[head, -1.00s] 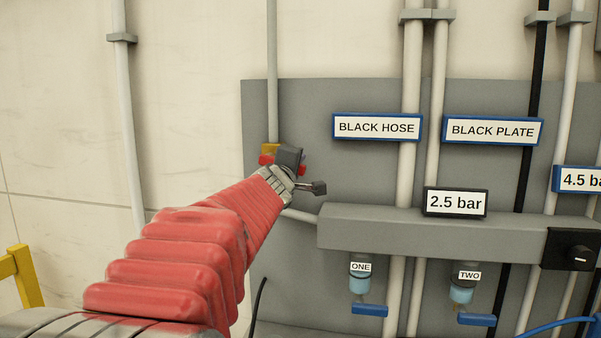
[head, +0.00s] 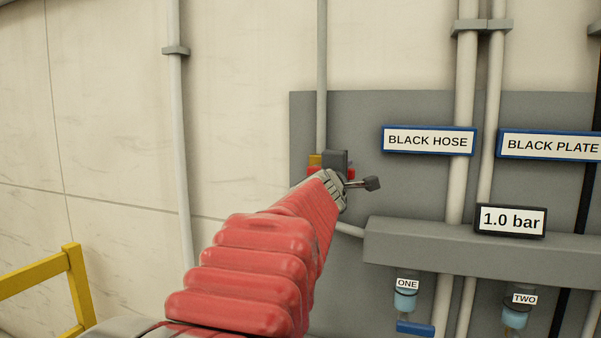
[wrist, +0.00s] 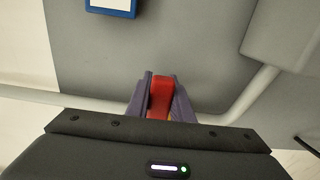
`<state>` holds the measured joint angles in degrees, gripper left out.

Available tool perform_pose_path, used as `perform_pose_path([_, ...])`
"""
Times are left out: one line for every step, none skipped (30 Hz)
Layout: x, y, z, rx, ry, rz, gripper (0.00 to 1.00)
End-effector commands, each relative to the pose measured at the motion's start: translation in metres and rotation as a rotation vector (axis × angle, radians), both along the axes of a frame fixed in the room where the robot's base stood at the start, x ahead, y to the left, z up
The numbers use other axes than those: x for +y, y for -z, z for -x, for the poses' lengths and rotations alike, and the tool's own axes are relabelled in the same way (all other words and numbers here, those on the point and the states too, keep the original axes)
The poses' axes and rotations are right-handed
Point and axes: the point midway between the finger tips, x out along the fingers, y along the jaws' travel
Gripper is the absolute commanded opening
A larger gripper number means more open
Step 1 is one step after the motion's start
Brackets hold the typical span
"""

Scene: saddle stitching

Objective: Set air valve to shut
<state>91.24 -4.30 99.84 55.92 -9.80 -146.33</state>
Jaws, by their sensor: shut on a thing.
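The air valve (head: 315,159) has a yellow body and a red handle, and sits on a vertical grey pipe at the left of the grey panel. My gripper (head: 335,161) is in front of the valve and hides most of it in the head view. In the wrist view, the two dark fingers of my gripper (wrist: 160,90) are closed on the sides of the red handle (wrist: 160,98). The handle lies crosswise to the pipe. A pressure display (head: 511,220) reads 1.0 bar.
A grey manifold box (head: 420,248) is right of and below the valve, with bowls ONE (head: 405,297) and TWO (head: 516,311) under it. The BLACK HOSE sign (head: 428,141) is up to the right. A yellow rail (head: 42,275) stands at lower left.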

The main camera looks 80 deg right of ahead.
Motion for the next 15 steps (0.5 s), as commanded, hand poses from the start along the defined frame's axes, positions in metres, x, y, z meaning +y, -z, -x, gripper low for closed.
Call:
perform_pose_path([-0.0008,0.0000,-0.0036,0.007,-0.007,-0.002,0.00])
perform_pose_path([-0.0008,0.0000,-0.0036,0.007,-0.007,-0.002,0.00])
perform_pose_path([-0.0007,0.0000,-0.0036,0.007,-0.007,-0.002,0.00])
perform_pose_path([-0.0007,0.0000,-0.0036,0.007,-0.007,-0.002,0.22])
perform_pose_path([-0.0007,0.0000,-0.0035,0.007,-0.007,-0.001,0.24])
perform_pose_path([-0.0006,0.0000,-0.0032,0.006,-0.006,-0.001,0.27])
perform_pose_path([-0.0006,0.0000,-0.0030,0.005,-0.006,-0.001,0.29])
perform_pose_path([-0.0005,0.0000,-0.0028,0.005,-0.005,-0.001,0.31])
perform_pose_path([-0.0003,-0.0001,-0.0025,0.004,-0.004,-0.001,0.34])
perform_pose_path([-0.0003,0.0000,-0.0023,0.004,-0.004,-0.001,0.36])
perform_pose_path([-0.0002,0.0000,-0.0021,0.004,-0.004,-0.001,0.38])
perform_pose_path([-0.0002,0.0000,-0.0020,0.003,-0.003,-0.001,0.39])
perform_pose_path([-0.0001,0.0000,-0.0018,0.003,-0.003,-0.001,0.39])
perform_pose_path([-0.0001,0.0000,-0.0017,0.003,-0.003,-0.001,0.39])
perform_pose_path([-0.0001,0.0000,-0.0016,0.003,-0.002,-0.001,0.39])
